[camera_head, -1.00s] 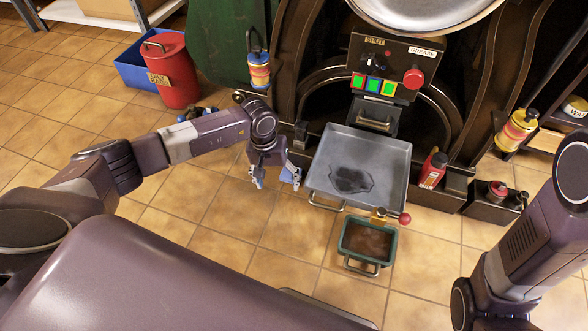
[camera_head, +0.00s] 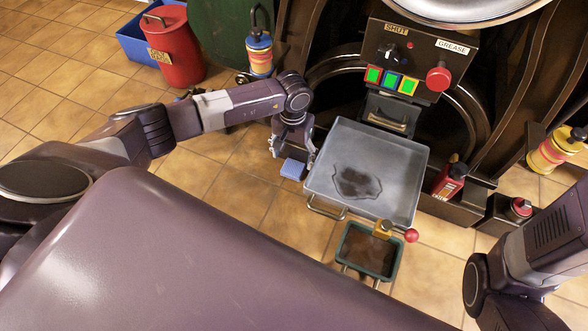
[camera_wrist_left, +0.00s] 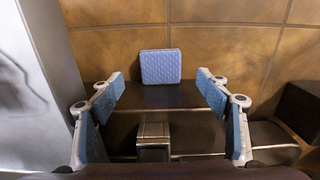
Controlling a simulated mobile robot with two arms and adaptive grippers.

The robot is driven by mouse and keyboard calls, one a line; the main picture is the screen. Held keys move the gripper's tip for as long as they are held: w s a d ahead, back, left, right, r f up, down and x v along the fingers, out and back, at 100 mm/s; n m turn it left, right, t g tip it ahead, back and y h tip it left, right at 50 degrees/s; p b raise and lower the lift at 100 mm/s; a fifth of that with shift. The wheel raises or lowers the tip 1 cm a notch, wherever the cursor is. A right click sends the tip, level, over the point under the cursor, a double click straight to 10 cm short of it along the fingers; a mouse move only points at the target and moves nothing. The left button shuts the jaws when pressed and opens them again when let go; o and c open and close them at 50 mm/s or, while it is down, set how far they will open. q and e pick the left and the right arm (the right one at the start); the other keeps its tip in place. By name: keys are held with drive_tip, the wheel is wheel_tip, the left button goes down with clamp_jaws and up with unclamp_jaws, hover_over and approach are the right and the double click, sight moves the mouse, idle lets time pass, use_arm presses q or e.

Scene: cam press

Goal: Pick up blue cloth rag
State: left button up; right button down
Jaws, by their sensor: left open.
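The blue cloth rag (camera_head: 293,169) is a small folded square just left of the metal tray. In the left wrist view the rag (camera_wrist_left: 161,66) shows a quilted surface at the far edge of a dark ledge. My left gripper (camera_head: 292,152) is open and empty close by the rag. In the wrist view its blue-padded fingers (camera_wrist_left: 160,88) are spread wide, with the rag ahead of and between their tips, apart from both. My right arm comes in at the lower right; its gripper is out of view.
The grey tray (camera_head: 398,161) with a dark puddle stands right beside my left gripper. A green bin (camera_head: 347,265) of brown liquid sits below it. The press panel (camera_head: 410,60) with buttons rises behind. A red can (camera_head: 180,50) stands at the back left. Tiled floor is clear left of the tray.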

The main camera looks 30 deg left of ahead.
sight(292, 168)
use_arm(q)
drive_tip(key=shift+s+f+b, duration=0.1)
drive_tip(key=shift+f+b, duration=2.25)
drive_tip(key=shift+f, duration=0.45)
drive_tip(key=shift+a+r, duration=0.1)
drive_tip(key=shift+c, duration=0.6)
drive_tip(key=c, duration=1)
